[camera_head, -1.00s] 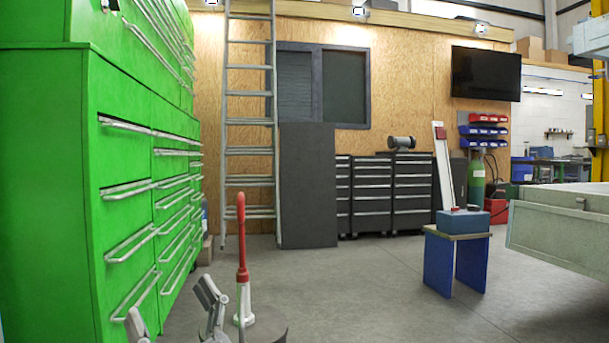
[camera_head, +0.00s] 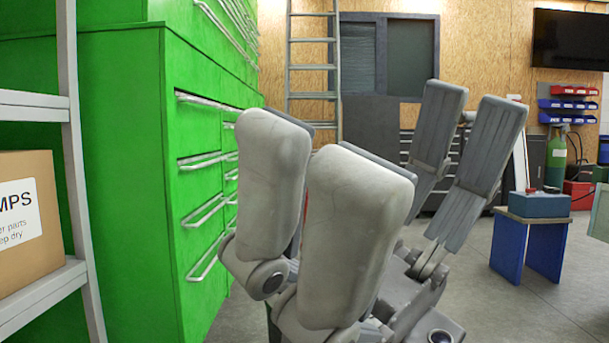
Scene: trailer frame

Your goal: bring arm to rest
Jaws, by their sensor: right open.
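My right gripper (camera_head: 383,135) fills the middle of the head view, close to the camera. Its grey fingers point up, with a wide empty gap between the thick pads at left and the slimmer ones at right. It is open and holds nothing that I can see. It hides much of the floor and part of the green cabinet. My left gripper is not in view.
A tall green drawer cabinet (camera_head: 118,180) stands at left. In front of it, a cardboard box (camera_head: 25,240) rests on a grey shelf (camera_head: 50,290). A blue stool (camera_head: 540,250) stands at right on open floor. A ladder (camera_head: 313,68) leans at the back.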

